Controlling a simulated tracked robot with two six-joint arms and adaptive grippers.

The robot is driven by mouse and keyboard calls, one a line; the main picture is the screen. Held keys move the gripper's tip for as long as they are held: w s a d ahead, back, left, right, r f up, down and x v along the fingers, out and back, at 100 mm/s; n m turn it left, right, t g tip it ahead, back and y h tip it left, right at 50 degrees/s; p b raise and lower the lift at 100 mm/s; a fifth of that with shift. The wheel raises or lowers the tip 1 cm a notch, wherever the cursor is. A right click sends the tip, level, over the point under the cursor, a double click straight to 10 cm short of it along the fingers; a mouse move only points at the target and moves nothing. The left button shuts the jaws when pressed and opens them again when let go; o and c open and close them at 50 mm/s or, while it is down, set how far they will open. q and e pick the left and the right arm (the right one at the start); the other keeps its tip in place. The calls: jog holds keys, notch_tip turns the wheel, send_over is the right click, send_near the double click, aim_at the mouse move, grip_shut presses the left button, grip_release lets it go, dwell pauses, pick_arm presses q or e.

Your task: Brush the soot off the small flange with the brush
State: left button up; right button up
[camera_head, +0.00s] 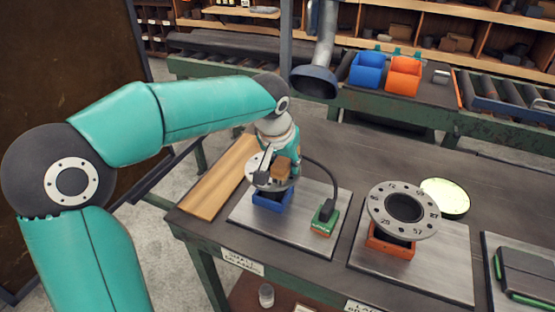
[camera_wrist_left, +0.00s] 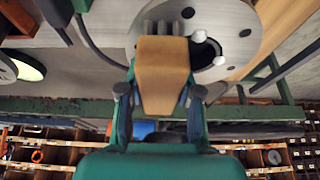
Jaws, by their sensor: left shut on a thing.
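The small flange (camera_head: 262,184) is a grey disc on a blue stand (camera_head: 271,200) on the left metal plate. My left gripper (camera_head: 272,162) is over the flange, shut on the brush (camera_head: 282,169). The brush's tan wooden block (camera_wrist_left: 162,72) sits between the fingers (camera_wrist_left: 160,108) and overlaps the flange in the wrist view. My right gripper is not in view.
A large numbered flange (camera_head: 380,215) stands on an orange stand (camera_head: 390,246) to the right. A green-orange block (camera_head: 325,218) with a black cable is close by. A wooden board (camera_head: 222,178) lies left. Blue (camera_head: 367,69) and orange (camera_head: 404,76) bins stand behind.

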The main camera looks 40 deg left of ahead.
pick_arm(q)
jog(key=shift+w+d, duration=0.15)
jog(key=shift+d, duration=0.45)
jog(key=shift+r, duration=0.1)
notch_tip(320, 180, up, 7)
jog(key=p, duration=0.6)
